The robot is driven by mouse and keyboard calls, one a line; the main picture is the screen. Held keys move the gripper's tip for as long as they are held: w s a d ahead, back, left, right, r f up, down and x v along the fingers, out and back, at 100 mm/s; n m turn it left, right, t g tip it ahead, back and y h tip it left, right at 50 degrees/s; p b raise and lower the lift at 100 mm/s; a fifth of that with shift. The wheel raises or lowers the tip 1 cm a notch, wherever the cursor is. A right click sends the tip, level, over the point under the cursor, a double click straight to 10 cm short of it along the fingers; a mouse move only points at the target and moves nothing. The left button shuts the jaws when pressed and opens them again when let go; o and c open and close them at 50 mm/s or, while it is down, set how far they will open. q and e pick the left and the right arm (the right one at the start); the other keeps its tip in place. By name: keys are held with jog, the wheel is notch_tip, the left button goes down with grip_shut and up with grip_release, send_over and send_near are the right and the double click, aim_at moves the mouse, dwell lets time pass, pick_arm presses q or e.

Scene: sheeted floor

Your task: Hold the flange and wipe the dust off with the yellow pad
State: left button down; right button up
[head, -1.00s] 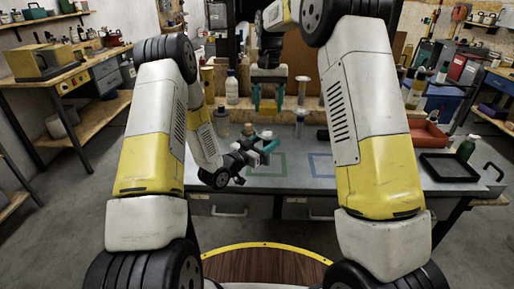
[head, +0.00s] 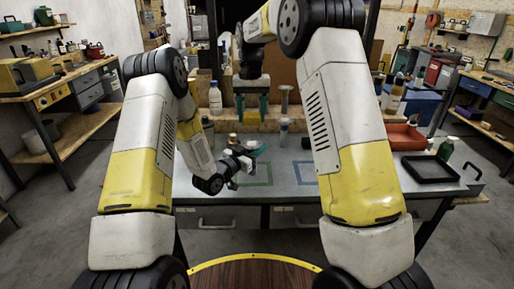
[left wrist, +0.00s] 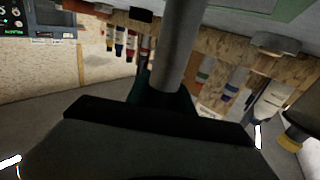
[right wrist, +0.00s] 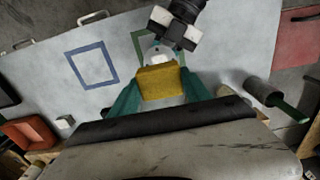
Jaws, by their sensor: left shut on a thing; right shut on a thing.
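My left gripper (head: 250,157) is shut on a grey cylindrical part of the flange (left wrist: 182,45), which rises between its fingers in the left wrist view. In the right wrist view, a pale round end of the flange (right wrist: 158,52) shows beside the left gripper (right wrist: 178,42). My right gripper (head: 251,106) is above it, pointing down over the bench, its teal fingers shut on the yellow pad (right wrist: 161,83). In that view the pad overlaps the flange's near edge; I cannot tell whether they touch. Any dust is too small to see.
The grey bench (head: 350,181) has green (head: 256,184) and blue outlines. A red tray (head: 406,138), black tray (head: 431,168) and green bottle (head: 446,149) are at its right. A white bottle (head: 215,98) stands at the back. The bench front is mostly clear.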

aim_at(246, 144)
dwell(0.4)
jog(key=shift+a, duration=1.1)
jog(key=shift+d+f, duration=0.1)
jog(key=shift+f, duration=3.55)
jog(key=shift+d+f, duration=0.2)
jog(key=shift+f, duration=0.05)
jog(key=shift+c, duration=0.5)
jog(key=shift+d+f, duration=0.1)
jog(key=shift+d, duration=0.3)
jog(key=shift+c, duration=0.8)
jog(key=shift+d, duration=1.55)
jog(key=a, duration=0.4)
jog(key=shift+a, duration=0.2)
jog(key=shift+r, duration=4.05)
jog(key=shift+f, duration=0.15)
